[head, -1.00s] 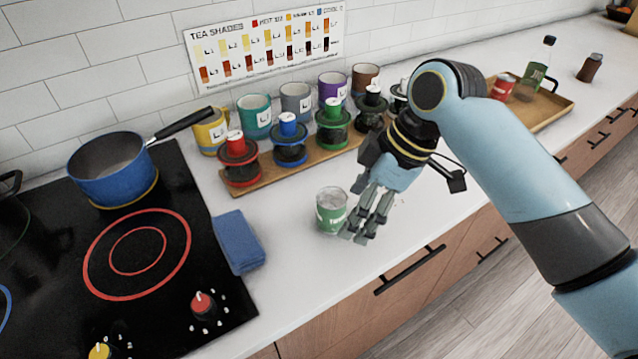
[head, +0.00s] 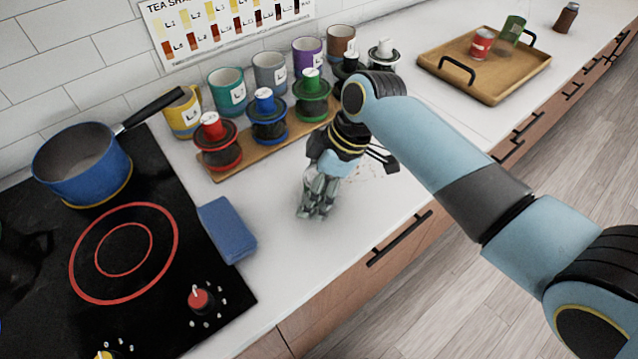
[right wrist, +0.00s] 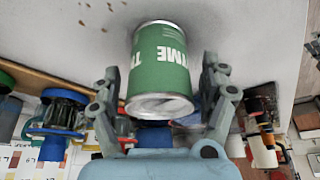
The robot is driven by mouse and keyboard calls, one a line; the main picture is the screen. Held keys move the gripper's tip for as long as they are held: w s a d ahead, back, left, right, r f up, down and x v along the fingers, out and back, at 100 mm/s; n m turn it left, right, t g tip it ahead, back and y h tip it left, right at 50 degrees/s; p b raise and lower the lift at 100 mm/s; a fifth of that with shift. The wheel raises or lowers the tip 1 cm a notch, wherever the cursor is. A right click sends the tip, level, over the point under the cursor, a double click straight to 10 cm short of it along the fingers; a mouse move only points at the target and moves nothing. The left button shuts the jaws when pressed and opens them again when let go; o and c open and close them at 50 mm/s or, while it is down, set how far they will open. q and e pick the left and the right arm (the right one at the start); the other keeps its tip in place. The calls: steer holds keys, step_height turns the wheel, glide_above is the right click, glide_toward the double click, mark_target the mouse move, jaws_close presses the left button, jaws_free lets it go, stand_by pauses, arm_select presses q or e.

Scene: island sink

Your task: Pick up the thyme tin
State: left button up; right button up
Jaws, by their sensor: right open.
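The thyme tin (right wrist: 160,72) is a green can with a silver lid and white lettering. In the right wrist view it stands between the two open fingers of my right gripper (right wrist: 160,95), with a small gap visible on each side. In the head view my right gripper (head: 316,200) is low over the white counter, in front of the rack of lidded jars. There the gripper hides nearly all of the tin. My left gripper is in neither current view.
A blue folded cloth (head: 227,229) lies left of the gripper, beside the black cooktop (head: 190,255). A wooden rack (head: 215,175) with several colour-lidded jars stands behind, with mugs at the wall. A wooden tray (head: 490,85) sits at back right.

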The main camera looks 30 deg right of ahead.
steer(key=shift+w+a+f, duration=0.2)
steer(key=shift+a+f, duration=0.05)
steer(key=shift+f, duration=0.2)
steer(key=c, duration=1.3)
steer(key=shift+r, duration=0.1)
